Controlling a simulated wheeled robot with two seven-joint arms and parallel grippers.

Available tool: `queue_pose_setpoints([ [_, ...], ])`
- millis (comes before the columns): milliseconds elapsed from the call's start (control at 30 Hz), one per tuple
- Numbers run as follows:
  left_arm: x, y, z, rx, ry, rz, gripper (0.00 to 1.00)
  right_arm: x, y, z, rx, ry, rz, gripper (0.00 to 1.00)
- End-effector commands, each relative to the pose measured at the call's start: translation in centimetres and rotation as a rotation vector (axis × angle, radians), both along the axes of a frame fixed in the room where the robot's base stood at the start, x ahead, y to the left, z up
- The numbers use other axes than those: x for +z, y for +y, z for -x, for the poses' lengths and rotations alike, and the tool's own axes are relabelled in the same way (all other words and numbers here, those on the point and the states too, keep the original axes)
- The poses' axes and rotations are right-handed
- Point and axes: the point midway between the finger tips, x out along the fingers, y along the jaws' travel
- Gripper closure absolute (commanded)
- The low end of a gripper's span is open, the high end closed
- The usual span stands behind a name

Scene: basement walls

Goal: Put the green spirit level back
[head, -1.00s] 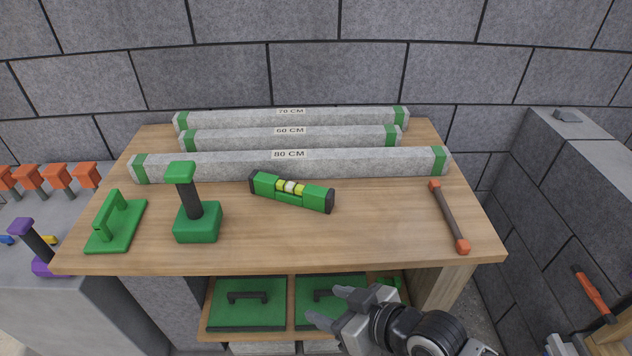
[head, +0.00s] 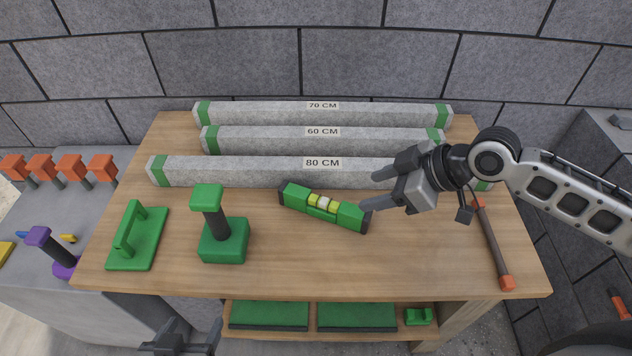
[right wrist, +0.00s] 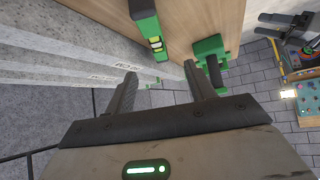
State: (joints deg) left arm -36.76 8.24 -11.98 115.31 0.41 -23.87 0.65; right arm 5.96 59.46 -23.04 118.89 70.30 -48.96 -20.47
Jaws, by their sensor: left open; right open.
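The green spirit level (head: 324,207) has yellow vials and dark ends and lies at a slant on the wooden workbench (head: 290,265), in front of the 80 CM bar. It also shows at the top of the right wrist view (right wrist: 147,25). My right gripper (head: 372,193) is open and empty, at the right end of the level; I cannot tell whether it touches it. Its two fingers (right wrist: 160,90) stand apart in the right wrist view. My left gripper (head: 180,340) is open and low at the bottom edge, in front of the bench.
Grey bars marked 70 CM (head: 270,113), 60 CM (head: 270,139) and 80 CM (head: 250,171) lie behind the level. A green float (head: 138,240) and green tamper (head: 223,240) stand left. An orange-ended rod (head: 490,245) lies right. A lower shelf holds green cases (head: 268,316) and a small green holder (head: 418,316).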

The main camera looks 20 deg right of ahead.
Motion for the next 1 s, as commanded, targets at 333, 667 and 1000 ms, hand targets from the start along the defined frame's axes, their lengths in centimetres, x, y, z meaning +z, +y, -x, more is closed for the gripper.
queue_pose_setpoints([
  [333,-0.3,-0.1,0.9,-0.001,0.020,0.002,0.33,-3.9,3.3,-2.5,0.000,0.001,-0.008,0.45],
  [667,-0.4,-0.1,1.2,-0.001,0.026,0.002,0.33,-7.4,5.8,-4.6,-0.001,0.000,-0.003,0.45],
  [1000,0.1,-0.1,0.6,-0.001,0.013,0.001,0.33,-10.4,7.5,-6.6,-0.001,0.001,-0.003,0.45],
])
